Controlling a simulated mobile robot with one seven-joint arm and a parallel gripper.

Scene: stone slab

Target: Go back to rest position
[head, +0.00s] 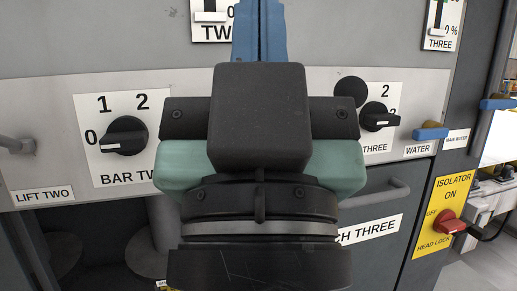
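My gripper (261,28) fills the middle of the head view, seen from behind and pointing up. Its black body, teal side parts and dark wrist ring stand in front of a grey control panel (340,65). Two blue finger-like strips lie side by side above the black body, with only a thin seam between them. Their tips run out of the top edge. Nothing held shows in the visible part. The gripper hides the middle of the panel.
A BAR TWO knob (124,136) is at left, another black knob (379,117) at right. Blue levers (431,132) (497,103) and a red isolator switch (448,222) are further right. Grey handles (15,146) (385,192) stick out. Floor shows at the lower right.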

